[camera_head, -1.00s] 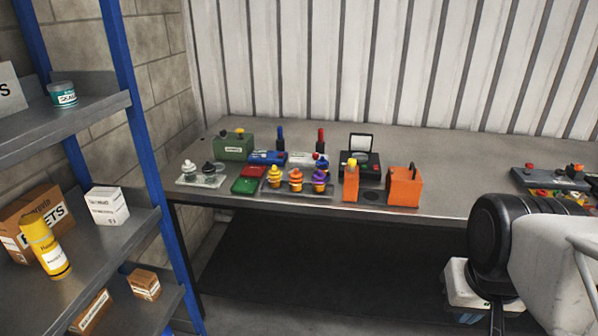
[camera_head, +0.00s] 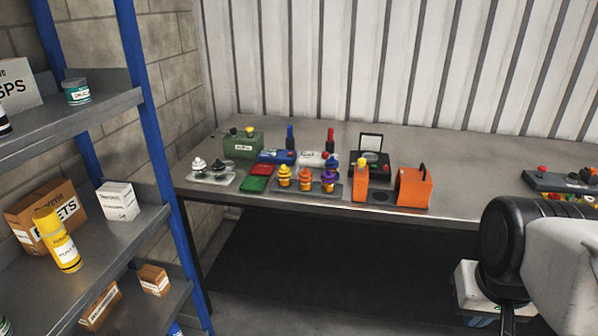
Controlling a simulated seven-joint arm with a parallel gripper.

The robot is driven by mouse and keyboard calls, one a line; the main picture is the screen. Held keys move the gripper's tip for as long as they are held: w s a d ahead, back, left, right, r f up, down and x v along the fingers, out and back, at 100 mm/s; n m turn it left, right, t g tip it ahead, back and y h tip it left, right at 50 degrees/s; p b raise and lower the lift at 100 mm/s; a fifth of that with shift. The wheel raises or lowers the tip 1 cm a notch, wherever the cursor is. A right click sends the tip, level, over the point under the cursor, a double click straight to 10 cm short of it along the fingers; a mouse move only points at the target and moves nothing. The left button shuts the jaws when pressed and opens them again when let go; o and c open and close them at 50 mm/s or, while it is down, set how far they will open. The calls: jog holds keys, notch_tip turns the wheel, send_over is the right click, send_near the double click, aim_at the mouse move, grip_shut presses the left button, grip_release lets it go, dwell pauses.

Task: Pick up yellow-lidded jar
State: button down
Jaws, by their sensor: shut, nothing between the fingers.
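I see no jar with a clearly yellow lid. The only jar I can make out is a small teal and white one (camera_head: 77,91) on the upper shelf at the left, and its lid does not look yellow. A yellow can (camera_head: 61,245) with a yellow cap stands on the middle shelf, tall and narrow like a spray can. A dark-and-white item is cut off at the left edge. My arm shows at the lower right, but the fingers of my gripper are not in view.
A blue-posted shelf rack (camera_head: 155,150) with cartons stands at the left. The grey workbench (camera_head: 455,165) carries coloured knobs, boxes and two orange blocks (camera_head: 414,188). A white box (camera_head: 468,285) sits below the bench, partly behind my arm. The bench's middle right is clear.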

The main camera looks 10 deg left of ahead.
jog(key=shift+c, duration=1.9)
grip_release()
